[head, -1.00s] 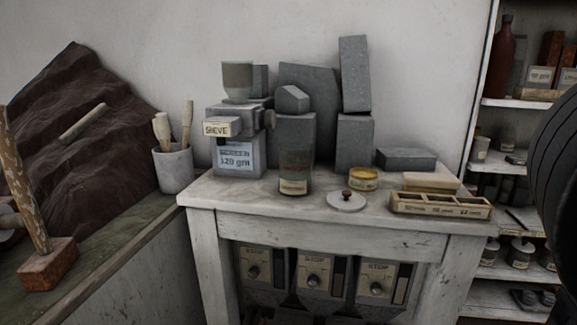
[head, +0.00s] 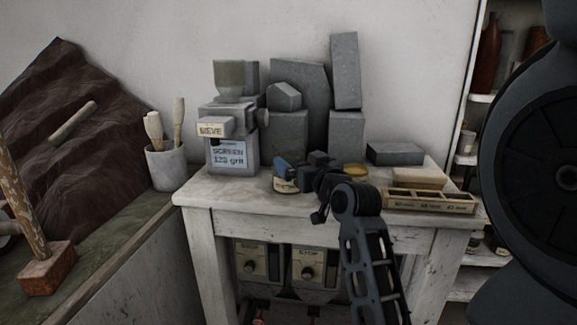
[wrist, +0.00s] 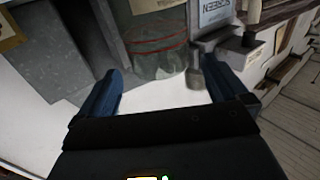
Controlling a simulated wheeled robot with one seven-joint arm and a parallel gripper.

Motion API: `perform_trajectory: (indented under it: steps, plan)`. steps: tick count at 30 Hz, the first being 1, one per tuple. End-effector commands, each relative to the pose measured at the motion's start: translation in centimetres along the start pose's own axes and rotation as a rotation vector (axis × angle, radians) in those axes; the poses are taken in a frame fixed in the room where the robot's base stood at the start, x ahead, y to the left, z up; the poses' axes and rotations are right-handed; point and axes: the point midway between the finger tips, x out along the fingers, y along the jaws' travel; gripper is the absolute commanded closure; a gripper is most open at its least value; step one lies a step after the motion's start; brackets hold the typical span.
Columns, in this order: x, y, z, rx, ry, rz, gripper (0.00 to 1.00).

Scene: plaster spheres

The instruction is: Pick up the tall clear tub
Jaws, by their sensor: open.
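The tall clear tub (head: 285,185) stands on the white bench. In the head view its pale label shows low down, while my gripper hides most of the rest. In the wrist view the see-through tub (wrist: 157,52) with thin red lines lies beyond the fingers, between their lines. My gripper (head: 297,168) is open, reaching over the bench from the front right. Its two blue fingers (wrist: 166,84) are apart with nothing seen held between them. I cannot tell whether either finger touches the tub.
The sieve box (head: 232,150) stands close left of the tub. Tall grey blocks (head: 302,90) stand behind it. To the right are a yellow tin (head: 355,170), partly hidden, and a wooden compartment tray (head: 430,201). A cup of brushes (head: 166,168) stands farther left.

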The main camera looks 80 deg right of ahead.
Motion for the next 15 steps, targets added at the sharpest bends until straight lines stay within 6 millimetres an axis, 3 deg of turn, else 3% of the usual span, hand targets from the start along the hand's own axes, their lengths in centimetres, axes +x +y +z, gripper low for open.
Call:
perform_trajectory:
  steps: [15]
  plan:
    - [6.2,0.2,-0.5,-0.001,0.000,0.001,0.00]
